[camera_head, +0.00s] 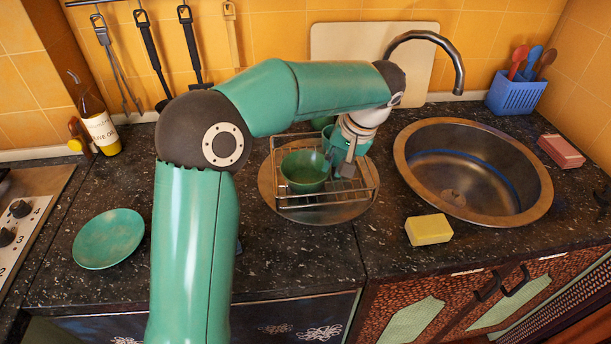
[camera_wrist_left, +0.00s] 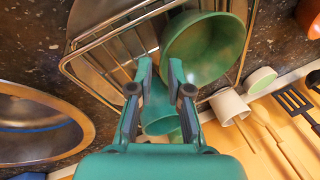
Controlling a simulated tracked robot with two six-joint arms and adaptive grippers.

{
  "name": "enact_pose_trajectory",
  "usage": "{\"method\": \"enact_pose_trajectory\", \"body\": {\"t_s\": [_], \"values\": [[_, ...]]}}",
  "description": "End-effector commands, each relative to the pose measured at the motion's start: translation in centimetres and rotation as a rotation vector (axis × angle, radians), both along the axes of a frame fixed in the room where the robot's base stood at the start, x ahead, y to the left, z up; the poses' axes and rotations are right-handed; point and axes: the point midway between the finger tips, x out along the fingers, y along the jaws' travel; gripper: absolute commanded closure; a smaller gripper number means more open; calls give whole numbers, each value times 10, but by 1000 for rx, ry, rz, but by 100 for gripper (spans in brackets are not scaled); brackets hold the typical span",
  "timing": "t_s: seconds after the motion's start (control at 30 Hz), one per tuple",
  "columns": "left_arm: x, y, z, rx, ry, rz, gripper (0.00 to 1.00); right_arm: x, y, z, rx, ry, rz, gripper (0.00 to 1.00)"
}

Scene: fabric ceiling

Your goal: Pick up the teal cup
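The teal cup (camera_head: 361,143) stands at the back right of the wire dish rack (camera_head: 318,203), partly hidden by my left gripper. My left gripper (camera_head: 345,170) reaches down into the rack at the cup. In the left wrist view, its fingers (camera_wrist_left: 160,68) are partly apart, with a gap between the tips. The teal cup (camera_wrist_left: 158,113) shows between and behind the fingers; I cannot make out whether they touch it. A green bowl (camera_head: 305,172) sits in the rack beside the gripper; it also shows in the wrist view (camera_wrist_left: 205,45). My right gripper is not in view.
The round sink (camera_head: 470,185) and curved faucet (camera_head: 459,75) are right of the rack. A yellow sponge (camera_head: 428,229) lies in front. A teal plate (camera_head: 108,238) and oil bottle (camera_head: 100,125) are left. A cutting board (camera_head: 340,40) leans behind.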

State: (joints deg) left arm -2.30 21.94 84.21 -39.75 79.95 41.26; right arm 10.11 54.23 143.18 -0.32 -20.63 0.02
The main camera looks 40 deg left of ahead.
Motion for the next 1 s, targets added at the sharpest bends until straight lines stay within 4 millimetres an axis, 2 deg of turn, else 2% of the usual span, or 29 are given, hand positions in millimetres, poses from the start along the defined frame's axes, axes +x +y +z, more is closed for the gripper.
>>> {"method": "enact_pose_trajectory", "body": {"t_s": [0.13, 0.4, 0.7, 0.8, 1.0], "values": [[-1, 6, -10, 0, 3, 3, 82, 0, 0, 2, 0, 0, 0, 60], [-1, 20, -44, 0, 3, 1, 82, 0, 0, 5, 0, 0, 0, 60], [0, 21, -48, 0, 0, 1, 82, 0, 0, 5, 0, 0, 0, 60], [0, 21, -48, 0, 0, 1, 99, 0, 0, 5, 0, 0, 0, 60], [0, 21, -48, 0, 0, 0, 100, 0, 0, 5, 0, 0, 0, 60]]}}
